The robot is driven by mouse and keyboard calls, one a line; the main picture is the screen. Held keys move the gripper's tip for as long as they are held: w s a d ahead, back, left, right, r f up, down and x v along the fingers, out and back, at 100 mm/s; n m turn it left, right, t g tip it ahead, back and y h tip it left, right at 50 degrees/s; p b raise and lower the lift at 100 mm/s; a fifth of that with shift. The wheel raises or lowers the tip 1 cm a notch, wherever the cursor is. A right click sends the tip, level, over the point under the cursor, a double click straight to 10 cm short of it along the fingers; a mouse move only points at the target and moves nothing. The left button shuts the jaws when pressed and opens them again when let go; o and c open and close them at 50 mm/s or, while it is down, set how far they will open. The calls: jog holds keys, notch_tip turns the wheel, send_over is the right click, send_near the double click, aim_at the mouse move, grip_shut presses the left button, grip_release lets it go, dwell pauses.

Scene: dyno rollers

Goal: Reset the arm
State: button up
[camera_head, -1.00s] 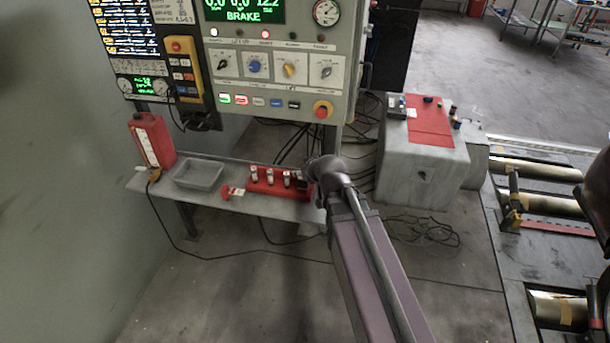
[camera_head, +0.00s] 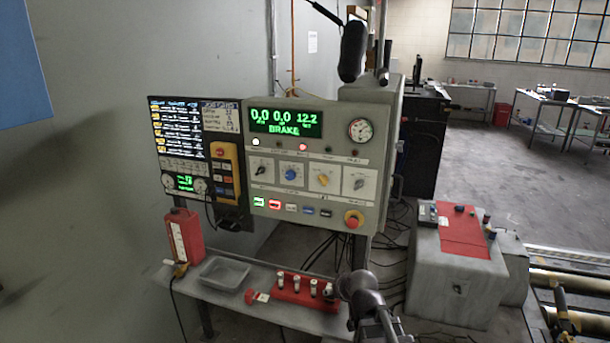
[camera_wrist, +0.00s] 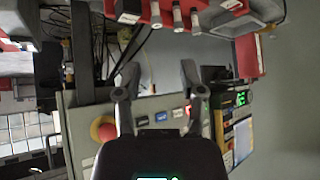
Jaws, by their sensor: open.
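My gripper (camera_wrist: 160,84) shows in the wrist view with its two dark fingers spread apart and nothing between them. Behind the fingers is the control panel (camera_wrist: 85,150), which appears upside down there. In the head view my arm (camera_head: 364,300) rises from the bottom edge, right of the red block on the shelf. The gripper itself cannot be made out in the head view. The same control panel (camera_head: 312,142) stands upright beyond the arm, its green display reading BRAKE.
A shelf (camera_head: 222,300) below the panel holds a red bottle (camera_head: 184,236), a grey tray (camera_head: 224,272) and a red block with several white-topped pieces (camera_head: 304,290). A grey machine (camera_head: 455,280) stands at right, near rollers (camera_head: 565,283). The floor (camera_head: 480,155) behind is open.

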jog(key=s+d+f+m+g+h, duration=0.1)
jog(key=s+d+g, duration=0.2)
jog(key=s, duration=0.4)
jog(key=s+d+f+m+g+h+p, duration=0.1)
jog(key=s+d+f+m+g+h, duration=0.1)
jog(key=s+d+g, duration=0.2)
jog(key=s+g, duration=0.1)
jog(key=s, duration=0.2)
jog(key=shift+s+f, duration=0.25)
jog(key=shift+f, duration=0.05)
dwell(0.5)
